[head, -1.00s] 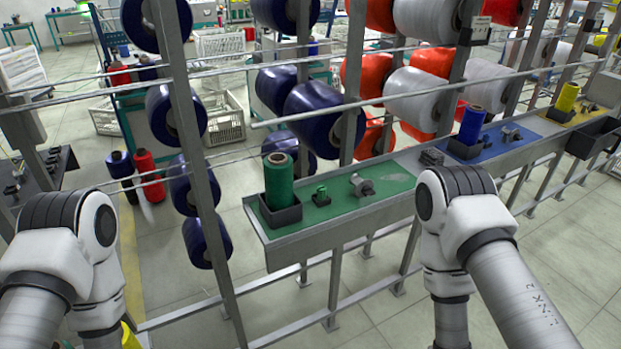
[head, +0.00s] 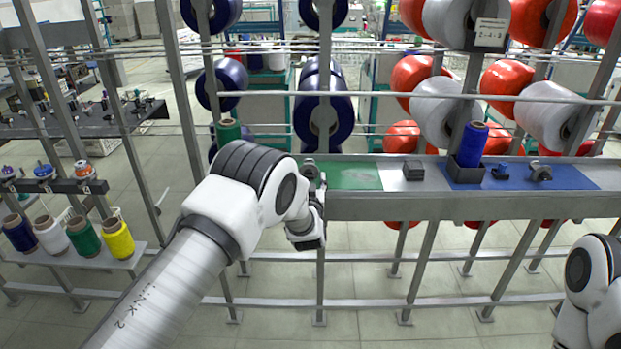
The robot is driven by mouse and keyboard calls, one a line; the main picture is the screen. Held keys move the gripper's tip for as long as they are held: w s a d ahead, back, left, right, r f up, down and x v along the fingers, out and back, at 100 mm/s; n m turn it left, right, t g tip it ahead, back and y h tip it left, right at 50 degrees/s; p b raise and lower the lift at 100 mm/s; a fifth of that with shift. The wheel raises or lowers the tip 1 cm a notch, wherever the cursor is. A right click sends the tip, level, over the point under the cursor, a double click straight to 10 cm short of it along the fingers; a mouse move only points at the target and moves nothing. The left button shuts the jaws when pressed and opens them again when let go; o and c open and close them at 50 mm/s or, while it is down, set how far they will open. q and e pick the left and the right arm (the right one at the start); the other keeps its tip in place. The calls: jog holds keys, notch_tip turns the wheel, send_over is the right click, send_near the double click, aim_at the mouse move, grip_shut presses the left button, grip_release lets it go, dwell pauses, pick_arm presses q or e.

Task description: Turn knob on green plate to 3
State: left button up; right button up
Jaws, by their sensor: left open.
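The green plate (head: 355,176) lies on the grey rail near the middle of the head view, its left part hidden by my left arm. A grey knob (head: 309,168) shows at the edge of my arm, partly covered. Its pointer and any numbers cannot be read. My left gripper (head: 317,192) is open at the front edge of the rail, close to the knob; whether they touch cannot be told. A green bobbin (head: 228,130) stands behind my left arm, its lower part hidden. My right arm shows at the right edge; its gripper is out of view.
To the right on the rail are a dark block (head: 413,170) and a blue plate (head: 590,179) with a blue bobbin (head: 472,145) and a grey knob (head: 540,172). Metal posts and large spools stand behind. A shelf at left holds several bobbins (head: 84,237).

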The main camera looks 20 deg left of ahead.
pick_arm(q)
jog(key=shift+a, duration=0.4)
jog(key=shift+d, duration=0.1)
jog(key=shift+d+r, duration=0.1)
jog(key=shift+d, duration=0.05)
jog(key=c, duration=1)
grip_shut()
